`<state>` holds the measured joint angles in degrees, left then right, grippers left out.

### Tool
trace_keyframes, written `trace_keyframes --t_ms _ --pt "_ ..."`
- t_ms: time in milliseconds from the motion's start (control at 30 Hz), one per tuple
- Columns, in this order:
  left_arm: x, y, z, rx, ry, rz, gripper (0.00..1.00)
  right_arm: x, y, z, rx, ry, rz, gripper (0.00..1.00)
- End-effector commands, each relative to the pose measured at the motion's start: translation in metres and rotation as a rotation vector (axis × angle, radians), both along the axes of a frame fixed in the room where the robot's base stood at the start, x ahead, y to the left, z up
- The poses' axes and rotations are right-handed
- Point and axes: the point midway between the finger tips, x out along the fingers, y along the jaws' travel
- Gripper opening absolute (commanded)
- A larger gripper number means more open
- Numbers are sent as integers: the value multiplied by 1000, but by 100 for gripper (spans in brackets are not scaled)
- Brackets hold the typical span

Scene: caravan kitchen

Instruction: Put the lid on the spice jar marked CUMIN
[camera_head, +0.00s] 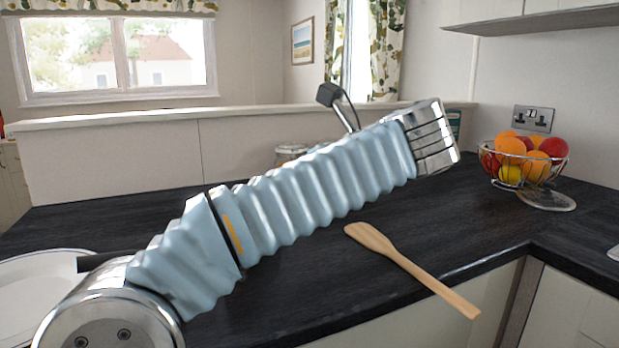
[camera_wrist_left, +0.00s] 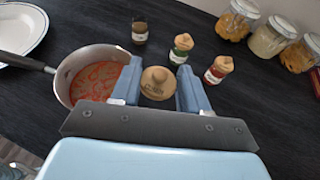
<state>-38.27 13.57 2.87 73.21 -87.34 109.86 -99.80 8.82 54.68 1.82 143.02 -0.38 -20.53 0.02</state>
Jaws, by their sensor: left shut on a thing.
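My left gripper (camera_wrist_left: 160,68) is shut on a round wooden lid (camera_wrist_left: 157,84) with a knob, held between its two fingers. Dark lettering on the lid is too small to read surely. Beyond the fingers, a small dark spice jar (camera_wrist_left: 140,33) with a pale label and no lid visible stands on the worktop, apart from the held lid. In the head view my arm hides the spice jars and gripper. My right gripper is not in view.
A saucepan of red sauce (camera_wrist_left: 66,78) stands close left of the gripper, beside a white plate (camera_wrist_left: 38,22). Several large storage jars (camera_wrist_left: 268,38) line the back. A wooden spatula (camera_head: 412,265) lies near the worktop's front edge; a fruit bowl (camera_head: 524,176) stands right.

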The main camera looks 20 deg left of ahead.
Motion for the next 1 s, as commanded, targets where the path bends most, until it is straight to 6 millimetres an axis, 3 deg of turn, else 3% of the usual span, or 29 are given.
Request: trace_keyframes --t_ms 300,500,700,1000 --pt "35 131 -16 -6 1 8 16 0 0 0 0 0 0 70" --pt "38 190 -23 0 -3 7 16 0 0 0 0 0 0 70" --pt "37 212 -26 3 -5 5 16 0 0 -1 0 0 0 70" --pt "37 213 -37 3 -5 4 16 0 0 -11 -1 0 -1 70"
